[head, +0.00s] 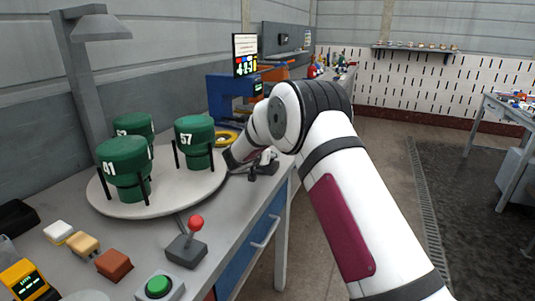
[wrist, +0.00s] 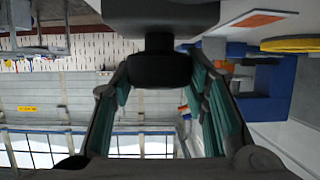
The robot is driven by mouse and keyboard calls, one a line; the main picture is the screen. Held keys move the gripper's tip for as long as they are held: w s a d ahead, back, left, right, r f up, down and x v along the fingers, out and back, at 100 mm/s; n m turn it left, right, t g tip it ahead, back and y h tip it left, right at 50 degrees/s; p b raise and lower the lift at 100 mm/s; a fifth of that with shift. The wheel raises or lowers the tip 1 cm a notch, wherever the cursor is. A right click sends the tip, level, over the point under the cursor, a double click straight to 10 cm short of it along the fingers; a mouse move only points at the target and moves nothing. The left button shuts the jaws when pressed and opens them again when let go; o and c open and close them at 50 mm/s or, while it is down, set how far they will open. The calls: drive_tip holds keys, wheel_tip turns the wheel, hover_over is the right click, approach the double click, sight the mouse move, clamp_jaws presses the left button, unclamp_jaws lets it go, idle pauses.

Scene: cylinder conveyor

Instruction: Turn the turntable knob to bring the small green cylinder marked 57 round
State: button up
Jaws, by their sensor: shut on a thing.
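The green cylinder marked 57 (head: 195,134) stands upright in a dark pronged holder at the right side of the round pale turntable (head: 145,209). My gripper (head: 262,167) is beside the turntable's right edge, partly hidden by my wrist. In the wrist view its teal-padded fingers (wrist: 163,82) are closed around a dark knob (wrist: 160,68), which hangs from a dark block in this upside-down picture.
A joystick with a red ball (head: 195,223) and a green button box (head: 159,286) stand on the bench in front. Small coloured blocks (head: 84,244) lie at the left. A lamp post (head: 88,80) rises behind the turntable. A blue machine (head: 228,98) stands beyond it.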

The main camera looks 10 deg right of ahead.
drive_tip(key=shift+s+d+f+m+g+h+b, duration=0.15)
drive_tip(key=shift+m+g+h+b, duration=0.25)
drive_tip(key=shift+m+g+h, duration=0.4)
drive_tip(key=shift+w+f+m+g+h+b, duration=0.1)
drive_tip(key=shift+m+g+h+b, duration=0.25)
drive_tip(key=shift+m+g+h, duration=0.45)
idle(2.4)
drive_tip(key=o, duration=1.2)
drive_tip(key=shift+c, duration=0.2)
drive_tip(key=shift+r, duration=0.15)
drive_tip(key=shift+s+a+r, duration=0.2)
drive_tip(key=shift+a+r, duration=0.05)
drive_tip(key=shift+a, duration=0.2)
drive_tip(key=v, duration=1.1)
drive_tip(key=shift+s+d, duration=0.15)
drive_tip(key=shift+s, duration=0.15)
drive_tip(key=shift+f, duration=0.1)
